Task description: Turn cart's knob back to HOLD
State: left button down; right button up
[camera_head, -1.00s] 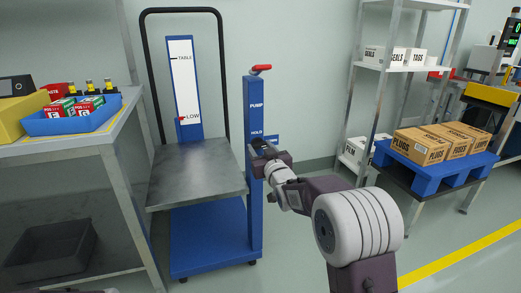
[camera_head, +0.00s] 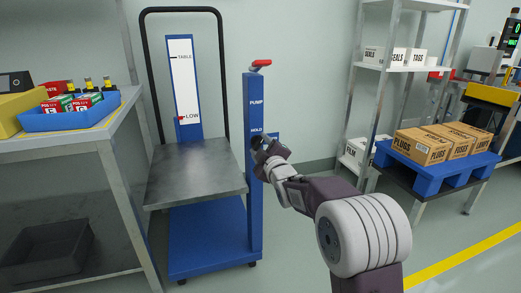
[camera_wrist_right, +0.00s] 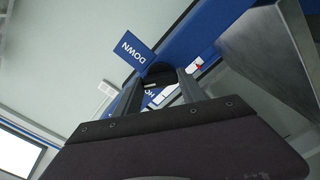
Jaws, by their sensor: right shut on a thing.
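The cart (camera_head: 255,200) has a blue post marked PUMP and HOLD, with the HOLD label (camera_head: 256,130) just above my right gripper (camera_head: 260,143). The right gripper is shut on a dark knob (camera_wrist_right: 158,73), which shows between the two fingertips in the right wrist view and is mostly hidden in the head view. A blue DOWN plate (camera_wrist_right: 133,48) sits beside the knob in the wrist view. The HOLD lettering is partly covered by the fingers there. The gripper is tilted about the knob. My left gripper is not in view.
The cart's grey platform (camera_head: 195,172) sits low, with the red pointer (camera_head: 181,120) at LOW. A red lever (camera_head: 261,64) tops the post. A workbench (camera_head: 70,150) with a blue bin (camera_head: 70,117) stands left. A shelf (camera_head: 400,66) and blue pallet (camera_head: 440,165) stand right.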

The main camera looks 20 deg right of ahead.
jog(key=n+b, duration=0.1)
jog(key=n, duration=0.2)
jog(key=shift+f+n, duration=0.15)
jog(key=shift+n, duration=0.15)
jog(key=shift+n+b, duration=1)
jog(key=shift+n, duration=0.7)
jog(key=o, duration=1.4)
jog(key=shift+c, duration=0.2)
jog(key=s+p, duration=0.3)
jog(key=s, duration=0.6)
jog(key=shift+d, duration=0.15)
